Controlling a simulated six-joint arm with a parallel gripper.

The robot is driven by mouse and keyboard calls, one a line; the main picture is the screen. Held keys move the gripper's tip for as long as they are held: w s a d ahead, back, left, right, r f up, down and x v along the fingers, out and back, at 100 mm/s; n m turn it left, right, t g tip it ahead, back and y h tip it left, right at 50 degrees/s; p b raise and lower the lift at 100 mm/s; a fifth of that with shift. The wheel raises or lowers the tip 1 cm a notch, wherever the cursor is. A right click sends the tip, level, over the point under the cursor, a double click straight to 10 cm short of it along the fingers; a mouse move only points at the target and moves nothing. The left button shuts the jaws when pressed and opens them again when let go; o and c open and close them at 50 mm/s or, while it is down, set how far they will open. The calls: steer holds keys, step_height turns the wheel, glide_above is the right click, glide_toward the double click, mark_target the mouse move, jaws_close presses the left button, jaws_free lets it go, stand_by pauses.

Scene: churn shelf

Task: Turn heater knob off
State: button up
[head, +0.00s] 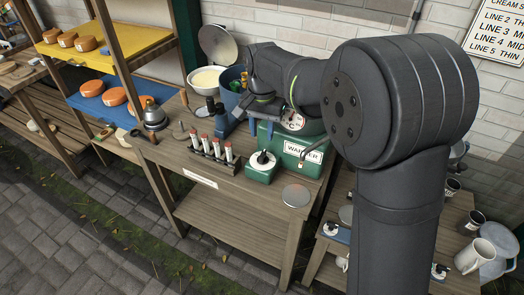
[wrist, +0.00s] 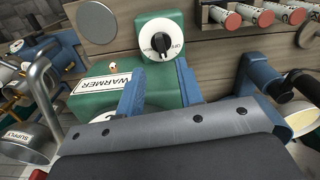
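The heater knob (head: 262,158) is a black pointer on a white dial, set on a small green box in front of the green heater labelled WARMER (head: 315,148). In the wrist view the knob (wrist: 161,43) is fully visible, with its pointer roughly upright in the picture and OFF lettering at the dial's right. My gripper (wrist: 190,72) is open, with its blue fingers wide apart and nothing between them. The fingers are below the dial in that view, apart from the knob. In the head view my gripper (head: 262,128) is above the heater, partly hidden by my arm.
A rack of red-capped tubes (head: 213,153) stands left of the knob box. A blue stand (head: 223,122) is behind it. A round metal disc (head: 296,195) lies on the bench at right. A metal pipe (head: 316,146) sticks out by the heater.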

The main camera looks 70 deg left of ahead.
mark_target(262, 155)
step_height(262, 155, down, 9)
stand_by(0.3)
